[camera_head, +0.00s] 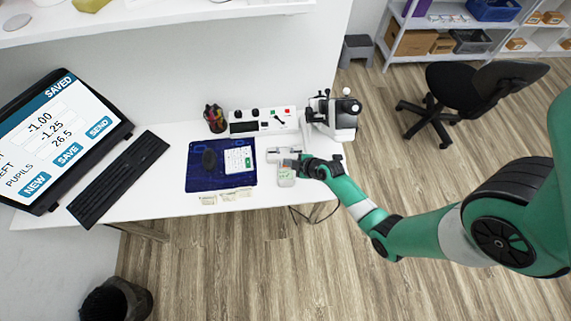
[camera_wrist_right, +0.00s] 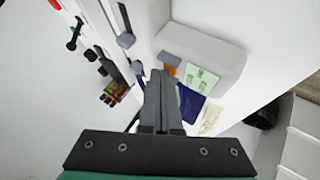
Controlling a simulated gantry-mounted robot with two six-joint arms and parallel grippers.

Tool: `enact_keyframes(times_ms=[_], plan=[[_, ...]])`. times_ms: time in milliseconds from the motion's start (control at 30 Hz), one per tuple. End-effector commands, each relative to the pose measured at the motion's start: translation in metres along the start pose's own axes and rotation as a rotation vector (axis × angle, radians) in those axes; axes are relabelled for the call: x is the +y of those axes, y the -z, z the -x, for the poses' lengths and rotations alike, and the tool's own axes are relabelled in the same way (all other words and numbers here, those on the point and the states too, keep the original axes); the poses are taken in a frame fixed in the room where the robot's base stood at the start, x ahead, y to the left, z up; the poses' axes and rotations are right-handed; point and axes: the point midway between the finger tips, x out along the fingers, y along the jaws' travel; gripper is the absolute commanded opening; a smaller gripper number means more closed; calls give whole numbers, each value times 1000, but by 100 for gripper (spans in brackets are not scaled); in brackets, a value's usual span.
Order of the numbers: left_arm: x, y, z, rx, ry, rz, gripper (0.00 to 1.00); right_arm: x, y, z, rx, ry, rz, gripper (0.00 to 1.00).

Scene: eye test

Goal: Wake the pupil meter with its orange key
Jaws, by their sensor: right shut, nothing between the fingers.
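The pupil meter (camera_head: 286,181) is a pale device with a green screen, lying on the white desk just right of the blue mat. In the right wrist view the pupil meter (camera_wrist_right: 205,48) shows its white body, its green screen (camera_wrist_right: 201,79) and the orange key (camera_wrist_right: 173,59) beside the screen. My right gripper (camera_head: 288,163) is over the meter and hides the key in the head view. In the wrist view its fingers (camera_wrist_right: 161,74) are shut and empty, tips right by the orange key; I cannot tell whether they touch it. My left gripper is not in view.
A pen cup (camera_head: 215,118), a control panel (camera_head: 262,121) and a white instrument (camera_head: 338,118) stand behind. A monitor (camera_head: 58,135) and keyboard (camera_head: 120,177) are at the left.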

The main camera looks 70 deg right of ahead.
Motion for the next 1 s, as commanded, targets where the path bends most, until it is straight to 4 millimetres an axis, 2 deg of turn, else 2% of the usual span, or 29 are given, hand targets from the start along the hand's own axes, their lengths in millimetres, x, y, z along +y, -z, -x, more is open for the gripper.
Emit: enact_keyframes(times_ms=[400,767,1000], plan=[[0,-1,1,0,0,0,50,-1,-1,-1,-1,1,0,0],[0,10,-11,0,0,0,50,8,8,12,-1,1,0,0],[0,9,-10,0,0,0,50,8,8,11,-1,1,0,0]])
